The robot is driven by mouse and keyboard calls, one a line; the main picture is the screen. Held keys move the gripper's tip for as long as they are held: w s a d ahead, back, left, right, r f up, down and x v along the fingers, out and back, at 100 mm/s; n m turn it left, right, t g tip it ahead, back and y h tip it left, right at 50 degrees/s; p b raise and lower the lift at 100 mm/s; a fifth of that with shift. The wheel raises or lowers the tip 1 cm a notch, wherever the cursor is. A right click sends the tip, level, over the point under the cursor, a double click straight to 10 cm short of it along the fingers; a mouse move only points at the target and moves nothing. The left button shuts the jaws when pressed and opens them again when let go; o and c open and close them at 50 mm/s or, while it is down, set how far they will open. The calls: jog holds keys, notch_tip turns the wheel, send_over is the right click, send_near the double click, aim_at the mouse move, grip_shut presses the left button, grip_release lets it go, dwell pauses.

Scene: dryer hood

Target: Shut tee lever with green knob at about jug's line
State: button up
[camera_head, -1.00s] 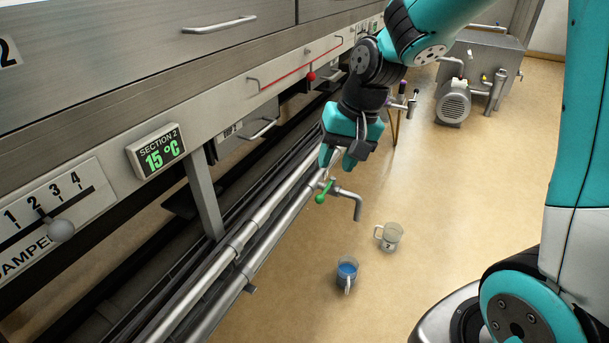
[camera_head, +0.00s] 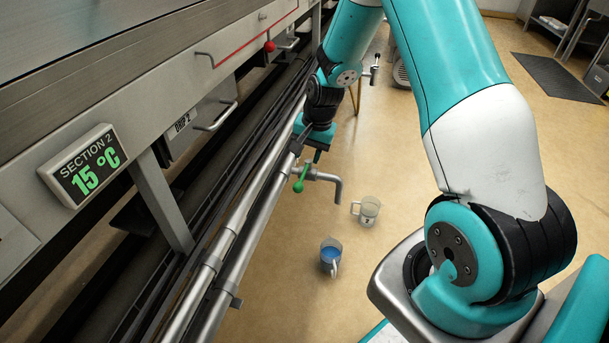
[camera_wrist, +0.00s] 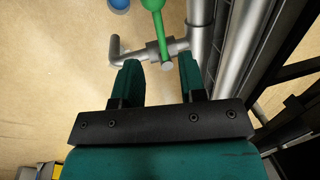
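The lever with the green knob (camera_head: 299,182) sits on the metal tee (camera_head: 322,178), a short branch off the pipe with a bent-down spout. The lever lies crosswise to the branch, roughly along the pipe. My gripper (camera_wrist: 160,75) is open and empty just beside the tee, with the lever's pivot end between and beyond its fingertips in the wrist view. The green lever (camera_wrist: 157,28) shows clear of both fingers there. A jug with blue liquid (camera_head: 331,256) stands on the floor near the spout. Its line is too small to make out.
A second, clear jug (camera_head: 367,211) stands on the floor behind the blue one. Long pipes (camera_head: 233,245) run beside the machine at left, with its display (camera_head: 84,166) and handles above.

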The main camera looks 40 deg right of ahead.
aim_at(302, 176)
jog(key=f, duration=0.2)
jog(key=f+b, duration=0.1)
jog(key=f, duration=0.2)
jog(key=w+a+f, duration=0.1)
jog(key=f, duration=0.1)
jog(key=shift+w+f, duration=0.1)
jog(key=shift+f, duration=0.15)
grip_shut()
